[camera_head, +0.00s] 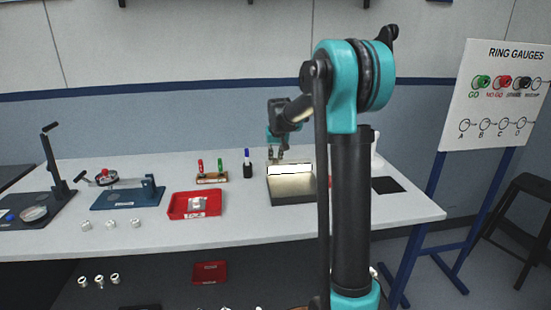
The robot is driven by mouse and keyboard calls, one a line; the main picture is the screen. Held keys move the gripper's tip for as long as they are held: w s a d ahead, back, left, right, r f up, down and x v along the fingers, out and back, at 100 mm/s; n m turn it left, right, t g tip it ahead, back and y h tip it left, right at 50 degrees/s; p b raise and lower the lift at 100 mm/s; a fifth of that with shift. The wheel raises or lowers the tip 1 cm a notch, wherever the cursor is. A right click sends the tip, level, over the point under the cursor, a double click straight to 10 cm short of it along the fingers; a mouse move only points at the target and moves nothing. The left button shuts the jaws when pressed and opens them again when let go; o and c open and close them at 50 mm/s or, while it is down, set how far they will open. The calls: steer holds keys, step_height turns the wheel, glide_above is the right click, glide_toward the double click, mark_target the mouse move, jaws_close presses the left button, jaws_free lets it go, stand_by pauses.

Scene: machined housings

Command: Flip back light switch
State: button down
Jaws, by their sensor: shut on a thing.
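The back light (292,190) is a dark box with a pale, bright top panel, standing on the table right of centre. My gripper (275,159) is at the back left edge of this box, pointing down. The fingers are small in this view and appear shut on the switch at that edge. The switch itself is hidden or too small to make out.
A red tray (196,204) with a metal part lies left of the box. A marker stand (212,178) and a blue-capped bottle (247,164) stand behind it. A blue fixture (128,192) is further left. A black mat (387,185) lies at right.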

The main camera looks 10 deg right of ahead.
mark_target(275, 160)
steer(key=shift+w+r+g, duration=0.15)
steer(key=shift+w+g, duration=0.25)
steer(key=shift+g, duration=0.5)
steer(key=shift+w+r+g, duration=0.1)
steer(key=shift+w+g, duration=0.05)
steer(key=shift+g, duration=0.6)
steer(key=shift+w+g, duration=0.15)
steer(key=shift+g, duration=0.6)
steer(key=c, duration=1.4)
jaws_free()
steer(key=shift+c, duration=0.2)
step_height(275, 160, up, 12)
steer(key=shift+w, duration=0.25)
